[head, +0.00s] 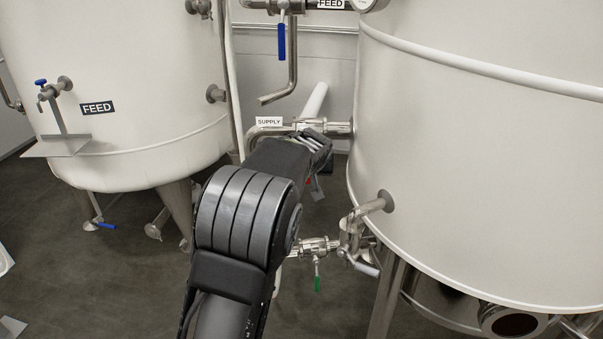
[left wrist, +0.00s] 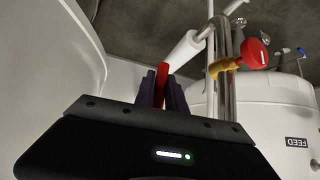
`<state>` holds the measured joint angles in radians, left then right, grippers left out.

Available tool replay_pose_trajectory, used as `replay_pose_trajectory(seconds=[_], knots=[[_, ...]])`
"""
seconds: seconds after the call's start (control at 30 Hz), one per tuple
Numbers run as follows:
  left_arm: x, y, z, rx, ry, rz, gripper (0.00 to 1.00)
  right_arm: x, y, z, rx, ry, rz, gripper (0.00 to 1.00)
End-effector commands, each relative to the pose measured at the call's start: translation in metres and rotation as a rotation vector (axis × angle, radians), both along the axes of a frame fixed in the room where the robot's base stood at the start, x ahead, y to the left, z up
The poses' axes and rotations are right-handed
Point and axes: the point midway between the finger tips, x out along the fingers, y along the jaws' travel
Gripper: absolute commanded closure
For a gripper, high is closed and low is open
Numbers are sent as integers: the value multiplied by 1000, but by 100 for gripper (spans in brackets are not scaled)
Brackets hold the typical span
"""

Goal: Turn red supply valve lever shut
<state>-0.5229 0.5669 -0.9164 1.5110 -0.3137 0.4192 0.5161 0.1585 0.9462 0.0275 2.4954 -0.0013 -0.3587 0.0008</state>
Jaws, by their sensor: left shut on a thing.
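The supply valve sits on a steel pipe (head: 338,128) beside the SUPPLY label (head: 269,122), by the right tank. Its red lever shows in the left wrist view (left wrist: 162,74) as a red bar between my fingers. In the head view only a small red bit (head: 308,181) shows below my gripper; the rest is hidden. My left gripper (head: 322,150) reaches up to the valve from below. In the left wrist view its fingers (left wrist: 162,94) are shut on the red lever. The lever's angle to the pipe is hard to tell. My right gripper is in neither view.
The large right tank (head: 470,170) stands close to my gripper. A green-handled valve (head: 317,275) and a lower outlet pipe (head: 350,235) are below. A blue-handled valve (head: 281,40) hangs above. A round red knob (left wrist: 257,53) is near the fingers in the left wrist view.

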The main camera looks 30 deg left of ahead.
Motion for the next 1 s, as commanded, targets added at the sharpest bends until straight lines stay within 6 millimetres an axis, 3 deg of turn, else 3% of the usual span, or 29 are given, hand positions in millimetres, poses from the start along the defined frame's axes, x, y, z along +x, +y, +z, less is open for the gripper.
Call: replay_pose_trajectory(seconds=[0.57, 0.6, 0.87, 1.0], knots=[[2, -6, -2, -50, -25, -1, 100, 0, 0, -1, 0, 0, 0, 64], [3, -6, -2, -50, -25, -1, 84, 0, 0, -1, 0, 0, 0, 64], [2, -5, -1, -47, -24, -1, 63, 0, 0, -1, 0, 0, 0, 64], [2, -5, -1, -46, -24, -1, 63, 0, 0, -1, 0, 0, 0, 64]])
